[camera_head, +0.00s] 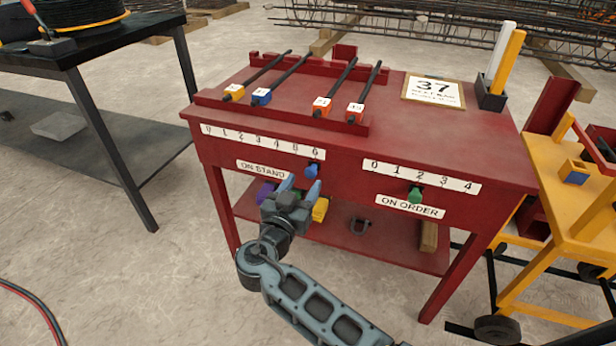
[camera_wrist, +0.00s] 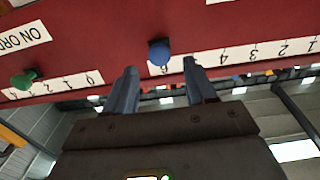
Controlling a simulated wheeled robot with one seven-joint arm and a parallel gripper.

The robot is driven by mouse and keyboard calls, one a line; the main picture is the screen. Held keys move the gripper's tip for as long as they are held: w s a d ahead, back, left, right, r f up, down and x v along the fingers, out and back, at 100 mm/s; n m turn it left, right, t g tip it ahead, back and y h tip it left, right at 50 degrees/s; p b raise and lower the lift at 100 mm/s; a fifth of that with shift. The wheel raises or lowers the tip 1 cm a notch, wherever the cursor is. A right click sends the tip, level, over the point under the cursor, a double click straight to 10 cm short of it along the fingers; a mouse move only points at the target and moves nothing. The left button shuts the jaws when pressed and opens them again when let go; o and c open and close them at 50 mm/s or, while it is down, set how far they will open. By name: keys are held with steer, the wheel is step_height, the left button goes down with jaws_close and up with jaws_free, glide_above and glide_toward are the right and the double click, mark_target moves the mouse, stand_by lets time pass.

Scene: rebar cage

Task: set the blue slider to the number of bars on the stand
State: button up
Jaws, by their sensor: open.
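The blue slider (camera_head: 311,170) is a round knob on the red table's front, just under the 6 of the 0-to-6 scale (camera_head: 262,141) above the ON STAND label. In the wrist view, which is upside down, the blue slider (camera_wrist: 159,52) shows between and just beyond my fingertips. My gripper (camera_head: 300,184) is open and empty, with its fingers (camera_wrist: 160,66) pointing at the panel on either side of the knob; contact cannot be told. Several dark bars (camera_head: 292,76) with orange or blue tags lie across the red stand (camera_head: 210,97) on the tabletop, with a wider gap in the middle.
A green slider (camera_head: 415,195) sits under the 2 of the ON ORDER scale. A sign reading 37 (camera_head: 434,90) and a holder (camera_head: 490,98) with white and yellow blocks are on the tabletop. Coloured blocks (camera_head: 320,209) lie on the lower shelf. A yellow cart (camera_head: 580,210) stands right.

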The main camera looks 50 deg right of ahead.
mark_target(309, 174)
steer(key=shift+x, duration=2.1)
jaws_close()
